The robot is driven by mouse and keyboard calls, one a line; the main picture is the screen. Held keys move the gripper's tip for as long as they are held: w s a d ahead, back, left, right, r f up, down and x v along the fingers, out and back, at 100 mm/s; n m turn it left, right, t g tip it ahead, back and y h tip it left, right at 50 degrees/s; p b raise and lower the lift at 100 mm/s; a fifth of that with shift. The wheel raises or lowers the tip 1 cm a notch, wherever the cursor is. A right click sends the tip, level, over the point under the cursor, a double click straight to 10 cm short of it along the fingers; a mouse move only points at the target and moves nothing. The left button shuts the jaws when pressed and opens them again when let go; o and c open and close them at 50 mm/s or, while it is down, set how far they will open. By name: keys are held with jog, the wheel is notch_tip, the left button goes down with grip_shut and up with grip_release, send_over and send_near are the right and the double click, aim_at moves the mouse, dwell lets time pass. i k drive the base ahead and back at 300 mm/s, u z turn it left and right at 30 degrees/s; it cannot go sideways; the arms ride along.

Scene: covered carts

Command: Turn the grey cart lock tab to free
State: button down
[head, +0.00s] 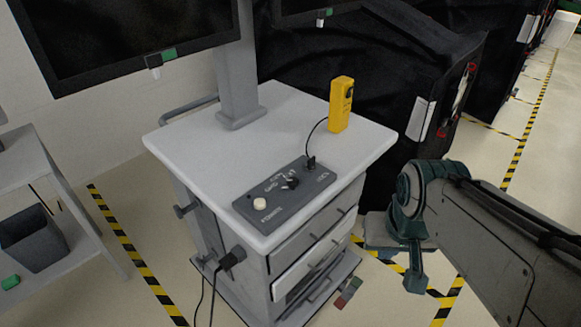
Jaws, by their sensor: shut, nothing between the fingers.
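The grey cart (180,134) stands in the middle of the head view, with a white top and drawers on its front right side. A small tab with red and green parts (348,292) sits low at the cart's front right base edge. It looks like the lock tab, but it is too small to tell which way it is turned. My gripper (415,281) is to the right of the cart and of the tab, apart from both. It is shut and empty, pointing down, with its fingertips hard to make out.
A panel with knobs (258,218) and a yellow handheld device (341,104) are on the cart top. Black cables (213,290) hang at its left. A black covered cart (390,70) stands behind. A shelf with a dark bin (32,240) is at left. Striped tape marks the floor.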

aim_at(310, 166)
jog(key=z, duration=0.05)
jog(key=k, duration=0.6)
jog(key=z, duration=0.7)
jog(key=i, duration=1.15)
jog(key=u, duration=0.75)
